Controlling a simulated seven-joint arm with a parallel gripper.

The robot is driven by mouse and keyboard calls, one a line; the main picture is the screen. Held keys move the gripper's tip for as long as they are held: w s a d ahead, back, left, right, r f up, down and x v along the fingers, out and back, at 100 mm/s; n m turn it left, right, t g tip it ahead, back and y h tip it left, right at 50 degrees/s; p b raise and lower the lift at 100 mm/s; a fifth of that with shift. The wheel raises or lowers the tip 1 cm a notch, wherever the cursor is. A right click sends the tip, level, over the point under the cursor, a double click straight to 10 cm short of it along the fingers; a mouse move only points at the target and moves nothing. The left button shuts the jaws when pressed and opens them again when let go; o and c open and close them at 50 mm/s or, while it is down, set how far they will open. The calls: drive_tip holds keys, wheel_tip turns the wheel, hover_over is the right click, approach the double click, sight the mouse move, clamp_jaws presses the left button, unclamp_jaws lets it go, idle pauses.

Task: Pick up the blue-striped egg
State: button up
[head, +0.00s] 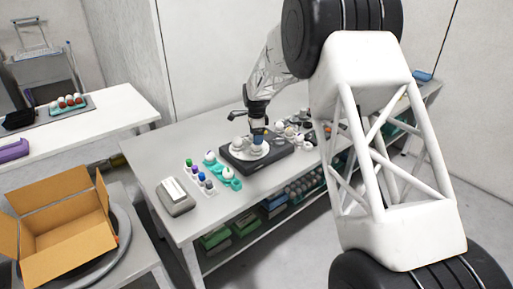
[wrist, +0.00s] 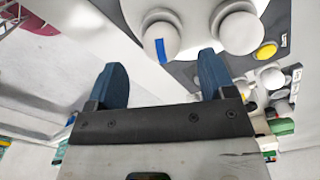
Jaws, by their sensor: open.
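The blue-striped egg (wrist: 161,42) is white with a short blue stripe. In the wrist view it lies on a pale round plate (wrist: 188,62), just beyond the gap between my fingertips. My gripper (wrist: 160,72) has its two blue fingers apart with nothing between them. A plain white egg (wrist: 238,30) lies right of the striped one, beyond my right finger. In the head view my gripper (head: 258,134) is low over the dark device (head: 262,165) that carries the plate. White eggs show there, but the fingers partly hide them and I cannot make out the stripe.
A teal egg tray (head: 234,184) with white eggs stands left of the device, beside several small coloured items (head: 200,177). A grey box (head: 175,198) sits near the table's left end. More eggs and small objects (head: 292,130) crowd the right. A yellow button (wrist: 267,50) is on the device.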

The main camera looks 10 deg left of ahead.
sight(256, 147)
drive_tip(key=shift+w+f, duration=0.1)
drive_tip(key=shift+f, duration=2.35)
drive_tip(key=c, duration=0.7)
